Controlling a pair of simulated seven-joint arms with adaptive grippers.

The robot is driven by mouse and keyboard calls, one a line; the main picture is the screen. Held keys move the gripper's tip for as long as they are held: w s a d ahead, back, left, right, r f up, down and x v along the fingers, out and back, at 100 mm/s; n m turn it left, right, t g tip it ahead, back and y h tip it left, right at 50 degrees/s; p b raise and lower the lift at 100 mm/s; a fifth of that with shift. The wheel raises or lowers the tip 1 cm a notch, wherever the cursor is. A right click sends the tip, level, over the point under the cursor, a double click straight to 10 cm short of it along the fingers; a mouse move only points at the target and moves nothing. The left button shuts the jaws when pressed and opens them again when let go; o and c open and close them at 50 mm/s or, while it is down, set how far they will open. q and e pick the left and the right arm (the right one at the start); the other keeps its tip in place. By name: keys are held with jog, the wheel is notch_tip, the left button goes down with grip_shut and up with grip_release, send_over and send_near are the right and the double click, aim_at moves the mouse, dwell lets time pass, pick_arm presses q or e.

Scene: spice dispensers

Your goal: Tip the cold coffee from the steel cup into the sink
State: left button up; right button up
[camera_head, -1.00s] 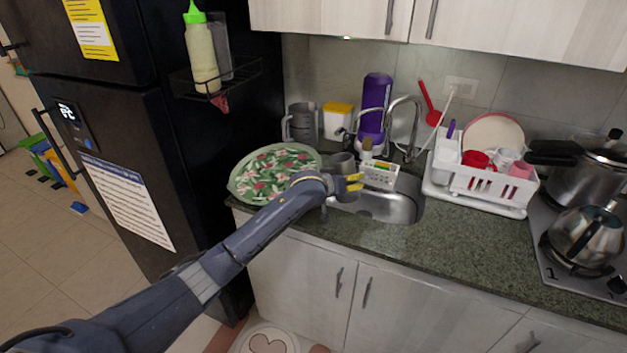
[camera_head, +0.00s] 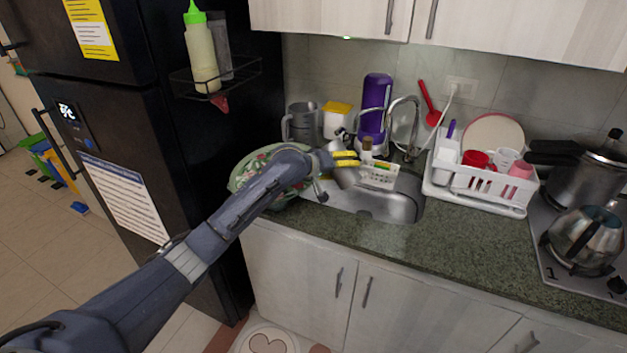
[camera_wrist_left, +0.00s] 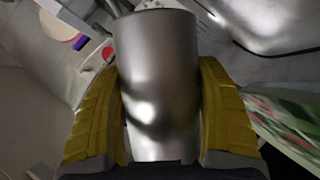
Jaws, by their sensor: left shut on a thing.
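My left gripper (camera_head: 346,159) reaches in from the left over the left part of the sink (camera_head: 395,208). Its yellow fingers are shut on the steel cup (camera_head: 346,177), which looks tilted in the head view and is partly hidden by the fingers. In the left wrist view the cup (camera_wrist_left: 158,75) fills the space between both yellow fingers (camera_wrist_left: 160,115). The inside of the cup and any coffee are not visible. My right gripper is not in view.
A floral tray (camera_head: 243,178) stands left of the sink, partly behind my arm. A dish rack (camera_head: 490,195) stands to the right.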

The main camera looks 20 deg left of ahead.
pick_arm(q)
jog(key=shift+d+n+h, duration=0.2)
jog(key=shift+n+h, duration=0.5)
jog(key=shift+n, duration=0.1)
dwell(1.0)
jog(key=shift+f+n+g+h, duration=0.1)
jog(key=shift+n+g+h, duration=0.2)
jog(key=shift+n+h, duration=0.5)
dwell(0.9)
jog(key=shift+a, duration=0.15)
jog(key=shift+w+a+r, duration=0.1)
jog(key=shift+a+r, duration=0.05)
jog(key=shift+r, duration=0.25)
jog(key=shift+w+a+r+n+h, duration=0.2)
jog(key=shift+a+r+n, duration=0.15)
jog(key=shift+r, duration=0.15)
jog(key=shift+w+a+r+n+h, duration=0.1)
jog(key=shift+a+r+n+h, duration=0.2)
jog(key=shift+r, duration=0.2)
jog(key=shift+a+f+n, duration=0.15)
jog(key=shift+n, duration=0.5)
dwell(0.7)
jog(key=shift+w+a+r+n+h, duration=0.2)
jog(key=shift+r+n+h, duration=0.15)
jog(key=shift+h, duration=0.15)
dwell(0.3)
jog(key=shift+d, duration=0.1)
